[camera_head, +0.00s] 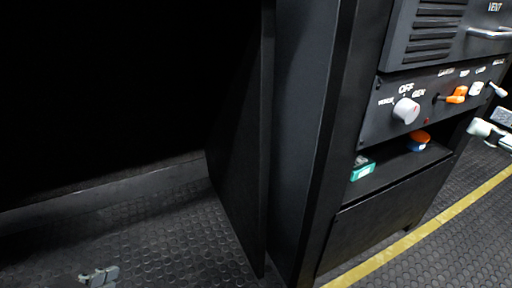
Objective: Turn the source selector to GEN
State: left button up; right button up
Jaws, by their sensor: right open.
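The source selector (406,110) is a pale round knob on the dark panel of the cabinet at right. OFF is printed above it, GEN to its upper right and another label to its left. I cannot tell which label the knob points to. My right gripper (492,132) is at the right edge, partly cut off by the picture. It is open, to the right of the knob and apart from it. My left gripper (99,277) shows as a small grey part at the bottom left, over the floor; its jaws are unclear.
Orange (457,95) and white (477,89) handles stick out right of the knob. A shelf below holds a teal box (362,169) and an orange-and-blue item (420,140). Above are a vent grille (433,30) and a metal bar handle (490,34). A yellow line (420,237) crosses the studded floor.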

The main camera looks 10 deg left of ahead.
aim_at(413, 114)
pick_arm(q)
jog(key=shift+g, duration=0.3)
jog(key=s+f, duration=0.1)
jog(key=s+f+b, duration=0.1)
jog(key=f, duration=0.1)
jog(key=shift+d+f, duration=0.1)
jog(key=shift+f, duration=0.15)
pick_arm(e)
jog(key=f, duration=0.3)
jog(key=shift+w+d+f, duration=0.15)
jog(key=shift+d+f, duration=0.05)
jog(key=b+x, duration=0.2)
jog(key=x, duration=0.9)
jog(key=shift+d+f+b, duration=0.1)
jog(key=shift+f+b, duration=0.1)
jog(key=shift+b, duration=0.1)
pick_arm(q)
jog(key=f+t, duration=0.1)
jog(key=s+t, duration=0.1)
jog(key=t, duration=0.1)
jog(key=shift+s+d+f, duration=0.25)
jog(key=shift+s+f, duration=0.05)
jog(key=shift+f, duration=0.05)
pick_arm(e)
jog(key=c, duration=1.1)
jog(key=shift+c, duration=0.2)
